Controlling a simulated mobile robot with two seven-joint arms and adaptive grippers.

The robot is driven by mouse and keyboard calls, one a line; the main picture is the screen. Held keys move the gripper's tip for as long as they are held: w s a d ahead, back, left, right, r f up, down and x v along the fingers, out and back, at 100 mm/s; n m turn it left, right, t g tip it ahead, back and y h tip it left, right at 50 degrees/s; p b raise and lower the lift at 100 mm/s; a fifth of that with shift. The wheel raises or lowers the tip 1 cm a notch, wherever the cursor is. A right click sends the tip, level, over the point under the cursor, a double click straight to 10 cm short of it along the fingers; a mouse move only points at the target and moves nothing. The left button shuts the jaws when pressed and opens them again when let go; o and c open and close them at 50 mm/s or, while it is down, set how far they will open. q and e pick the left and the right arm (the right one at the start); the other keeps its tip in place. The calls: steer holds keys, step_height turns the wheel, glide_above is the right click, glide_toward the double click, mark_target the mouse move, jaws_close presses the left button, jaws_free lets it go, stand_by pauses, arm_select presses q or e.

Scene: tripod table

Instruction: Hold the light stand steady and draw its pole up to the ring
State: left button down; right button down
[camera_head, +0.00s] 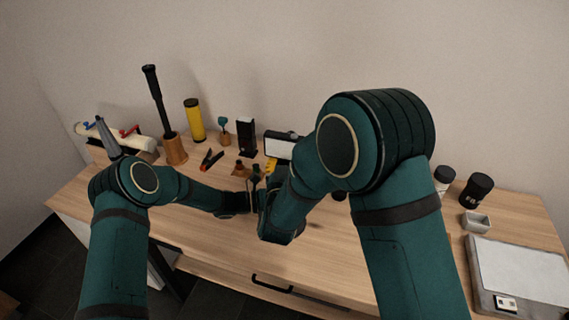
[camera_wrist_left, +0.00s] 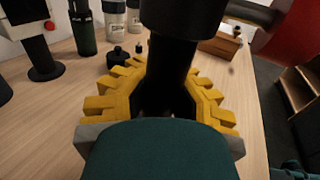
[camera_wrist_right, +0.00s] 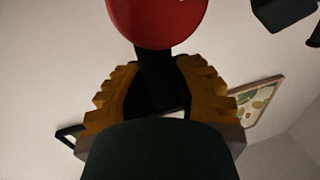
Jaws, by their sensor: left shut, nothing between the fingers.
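My left gripper (camera_wrist_left: 168,72) has its yellow fingers close around a thick black upright part of the stand (camera_wrist_left: 180,25); they are shut with no visible grip on it. My right gripper (camera_wrist_right: 158,66) has its yellow fingers on both sides of a slim black pole (camera_wrist_right: 156,75), with a round red part (camera_wrist_right: 157,20) above it. I cannot tell how firmly they close. In the head view, both grippers meet near the middle of the table, and my right arm hides most of the stand. I cannot make out the ring for sure.
At right are a black jar (camera_head: 477,190) and a grey flat device (camera_head: 520,270). The front middle is clear.

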mark_target(284, 158)
steer(key=shift+r, duration=1.6)
steer(key=c, duration=0.7)
jaws_free()
steer(key=shift+c, duration=0.2)
steer(key=s, duration=1.2)
steer(key=shift+a, duration=0.45)
